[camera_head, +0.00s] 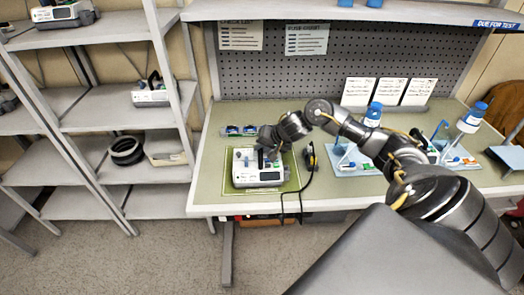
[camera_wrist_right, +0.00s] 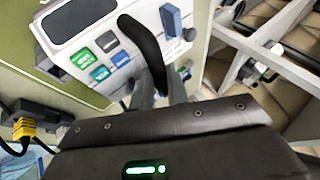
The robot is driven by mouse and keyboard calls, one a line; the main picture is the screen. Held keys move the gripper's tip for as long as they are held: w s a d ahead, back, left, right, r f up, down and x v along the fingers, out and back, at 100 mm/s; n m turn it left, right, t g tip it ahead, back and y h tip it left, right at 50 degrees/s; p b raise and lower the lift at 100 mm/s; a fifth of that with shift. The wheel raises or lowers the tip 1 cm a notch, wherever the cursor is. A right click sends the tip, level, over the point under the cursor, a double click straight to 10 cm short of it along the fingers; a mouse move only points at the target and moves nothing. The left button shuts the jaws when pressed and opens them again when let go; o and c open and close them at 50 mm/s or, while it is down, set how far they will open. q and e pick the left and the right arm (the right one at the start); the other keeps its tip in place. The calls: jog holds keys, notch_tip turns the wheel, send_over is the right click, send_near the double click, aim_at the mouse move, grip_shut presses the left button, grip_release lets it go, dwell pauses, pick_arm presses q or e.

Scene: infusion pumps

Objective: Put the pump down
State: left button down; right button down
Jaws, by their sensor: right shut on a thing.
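The white pump (camera_head: 258,178) is on the left part of the workbench, over a green mat (camera_head: 291,172), and looks upright. Whether its base rests fully on the mat cannot be told. My right gripper (camera_head: 268,152) is above the pump, shut on its black handle. The curved black handle (camera_wrist_right: 146,45) runs down between the fingers of my right gripper (camera_wrist_right: 160,92). My left gripper is not in view.
Blue-white items (camera_head: 238,130) lie behind the pump. A blue tray (camera_head: 355,162) is farther right. Shelves (camera_head: 125,118) at left hold another pump (camera_head: 150,95) and black coils (camera_head: 126,151).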

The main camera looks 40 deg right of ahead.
jog(key=shift+w+r, duration=0.1)
jog(key=shift+r, duration=0.05)
jog(key=c, duration=1.8)
grip_release()
jog(key=shift+f, duration=0.25)
jog(key=o, duration=0.4)
jog(key=shift+r, duration=0.1)
jog(key=shift+o, duration=0.2)
